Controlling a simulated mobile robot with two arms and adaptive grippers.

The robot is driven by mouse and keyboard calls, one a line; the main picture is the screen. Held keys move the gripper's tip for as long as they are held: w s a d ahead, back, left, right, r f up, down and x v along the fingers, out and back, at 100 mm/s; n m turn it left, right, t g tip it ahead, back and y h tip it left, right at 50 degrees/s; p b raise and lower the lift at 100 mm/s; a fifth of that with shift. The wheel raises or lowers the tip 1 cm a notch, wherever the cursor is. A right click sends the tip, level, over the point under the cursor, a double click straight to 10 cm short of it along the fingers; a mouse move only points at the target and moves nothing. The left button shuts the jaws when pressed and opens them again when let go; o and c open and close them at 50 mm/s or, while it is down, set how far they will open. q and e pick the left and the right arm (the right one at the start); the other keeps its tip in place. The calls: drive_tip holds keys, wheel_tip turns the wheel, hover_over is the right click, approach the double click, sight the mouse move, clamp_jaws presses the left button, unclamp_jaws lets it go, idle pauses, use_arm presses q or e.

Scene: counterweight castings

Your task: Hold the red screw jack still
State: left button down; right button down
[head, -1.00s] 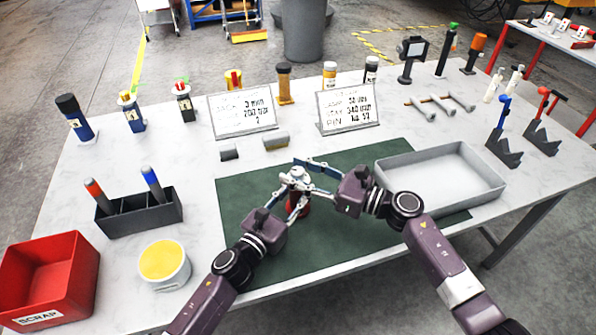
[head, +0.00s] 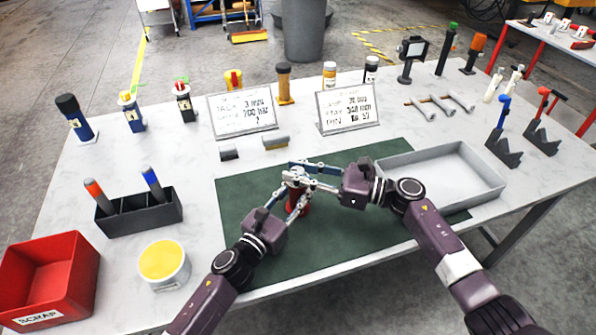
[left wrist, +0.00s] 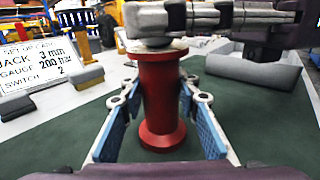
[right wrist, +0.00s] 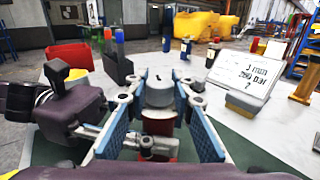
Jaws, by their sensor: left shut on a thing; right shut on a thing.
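The red screw jack (head: 303,208) stands upright on the green mat (head: 350,220). In the left wrist view its red spool-shaped body (left wrist: 160,90) is between the blue pads of my left gripper (left wrist: 158,112), which is shut on it. My right gripper (head: 297,174) comes from the right, higher up, and is shut on the jack's silver top. In the right wrist view the silver top (right wrist: 160,92) is between its blue pads. The fingers of both grippers hide much of the jack in the head view.
A dark holder with pens (head: 140,215), a yellow-topped tub (head: 163,262) and a red scrap bin (head: 50,280) are on the left.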

sight(298, 170)
drive_tip(key=shift+w+f+n+g+y, duration=0.15)
drive_tip(key=shift+n+g+y, duration=0.15)
drive_tip(key=shift+n+g, duration=1)
drive_tip(key=shift+f+n+g, duration=0.1)
drive_tip(key=shift+n+g, duration=0.5)
drive_tip(key=shift+g, duration=0.9)
drive_tip(key=shift+n+g, duration=0.3)
drive_tip(key=shift+g, duration=0.2)
drive_tip(key=c, duration=1.6)
unclamp_jaws()
drive_tip(key=shift+r, duration=0.2)
drive_tip(key=shift+r, duration=0.1)
drive_tip(key=shift+r, duration=4.9)
